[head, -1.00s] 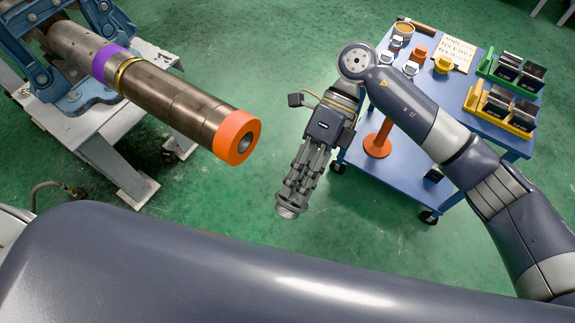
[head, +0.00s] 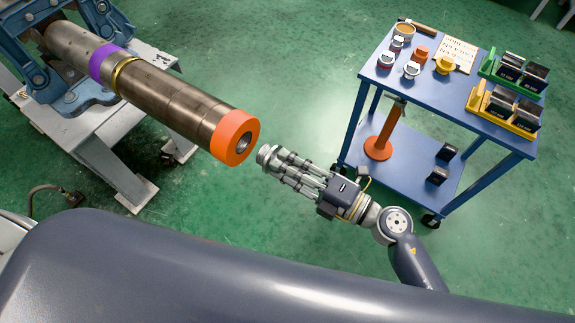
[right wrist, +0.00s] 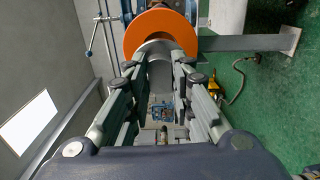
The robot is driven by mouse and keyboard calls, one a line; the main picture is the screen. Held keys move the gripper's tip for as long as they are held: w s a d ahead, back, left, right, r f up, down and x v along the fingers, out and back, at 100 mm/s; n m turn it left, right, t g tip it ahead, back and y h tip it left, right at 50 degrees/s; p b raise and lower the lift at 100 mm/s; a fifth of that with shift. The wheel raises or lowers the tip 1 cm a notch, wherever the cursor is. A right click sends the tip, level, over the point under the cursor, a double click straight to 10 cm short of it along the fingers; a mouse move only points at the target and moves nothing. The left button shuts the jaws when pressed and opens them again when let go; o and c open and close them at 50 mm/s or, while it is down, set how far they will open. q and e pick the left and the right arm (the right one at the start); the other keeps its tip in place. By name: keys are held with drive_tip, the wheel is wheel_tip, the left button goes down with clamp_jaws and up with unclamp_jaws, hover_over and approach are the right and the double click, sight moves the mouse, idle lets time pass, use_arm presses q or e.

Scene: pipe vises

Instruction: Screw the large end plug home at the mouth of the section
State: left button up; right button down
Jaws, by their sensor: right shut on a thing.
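The pipe section (head: 165,95) is a brown-grey metal cylinder clamped in the blue vise (head: 50,65) at upper left. It has a purple band, a brass ring and an orange collar (head: 226,134) around its open mouth, also seen in the right wrist view (right wrist: 187,28). My right gripper (head: 281,164) is shut on a grey round plug (head: 265,155). The plug faces the mouth, apart from it by a small gap in the head view. In the right wrist view the plug (right wrist: 157,47) lies between the fingertips and overlaps the orange collar. My left gripper is out of view.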

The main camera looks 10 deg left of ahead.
sight(261, 153)
drive_tip(key=shift+d, duration=0.15)
drive_tip(key=shift+p+x, duration=0.6)
drive_tip(key=shift+x, duration=1.3)
drive_tip(key=shift+p+x, duration=0.4)
drive_tip(key=shift+x, duration=0.7)
drive_tip(key=shift+s+r, duration=0.1)
idle(0.3)
drive_tip(key=shift+w+a+p, duration=0.2)
drive_tip(key=shift+a+p, duration=0.1)
drive_tip(key=shift+a, duration=0.15)
idle(0.4)
